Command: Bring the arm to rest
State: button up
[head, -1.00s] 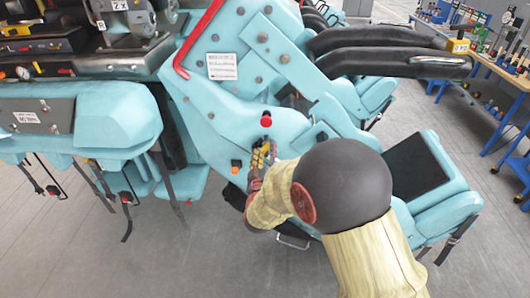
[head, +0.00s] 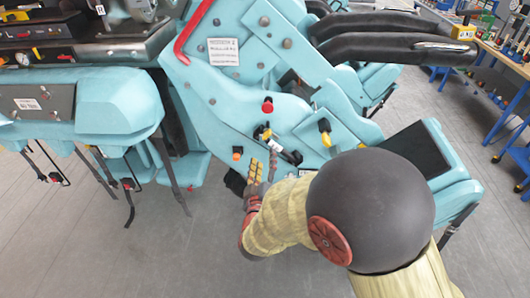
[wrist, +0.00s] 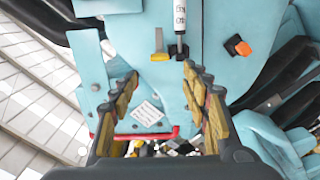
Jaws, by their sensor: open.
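My gripper (head: 263,168) is in front of the lower part of the turquoise coaster car side (head: 222,95). Its two fingers with yellow pads stand apart, with nothing between them. In the wrist view the open fingers (wrist: 160,75) frame the turquoise surface, with a white-and-black cylinder (wrist: 179,25) and a yellow piece (wrist: 159,45) beyond the tips. My arm runs from the lower right of the head view and hides part of the seat and floor.
The panel carries a red knob (head: 267,105), an orange knob (head: 237,153) and a yellow-and-black handle (head: 325,132). Turquoise seats with hanging straps lie left. A black seat pad (head: 406,159) is right of my arm. Grey floor (head: 110,255) is open at lower left.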

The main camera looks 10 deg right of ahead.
jog(key=shift+s+a, duration=0.1)
jog(key=shift+s, duration=0.3)
jog(key=s+a+f+m+g+y, duration=0.15)
jog(key=a+f+g+y, duration=0.3)
jog(key=f, duration=0.65)
jog(key=s+a+f+g+y, duration=0.3)
jog(key=s+a+g, duration=0.2)
jog(key=s+a, duration=0.25)
jog(key=s+d+r+m+g+b, duration=0.1)
jog(key=s+d+r+g+b, duration=0.15)
jog(key=s, duration=0.45)
jog(key=s+d+r+m+g+b, duration=0.1)
jog(key=s+d+r+g, duration=0.1)
jog(key=s+d+r, duration=0.3)
jog(key=s+d+r+m+t+h+b, duration=0.2)
jog(key=s+d+r, duration=0.4)
jog(key=d+r, duration=0.2)
jog(key=shift+d+r+b, duration=0.15)
jog(key=shift+d+b, duration=0.25)
